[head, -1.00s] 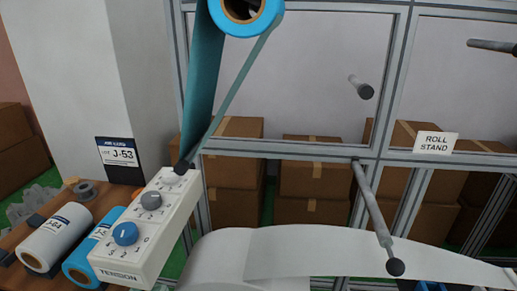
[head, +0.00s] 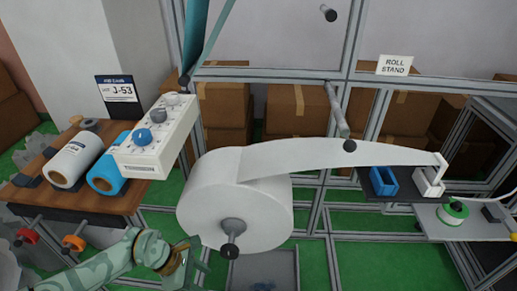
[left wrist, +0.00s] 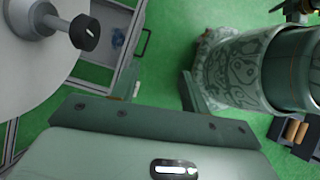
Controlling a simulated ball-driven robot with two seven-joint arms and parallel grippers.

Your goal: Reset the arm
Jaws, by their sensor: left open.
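My left arm comes in from the lower left in the head view. Its gripper (head: 186,264) is low, just left of and below the big white roll (head: 215,195), apart from it as far as I can see. In the left wrist view my left gripper (left wrist: 163,90) is open, its two fingers apart with only green floor between them. The white roll (left wrist: 30,85) and its dark-tipped spindle (left wrist: 84,32) show at the upper left there. My right gripper is not recognisable in either view.
A wooden table (head: 60,197) with white and blue rolls stands at left, beside the tension box (head: 158,140). A grey tray (head: 265,270) lies below the roll.

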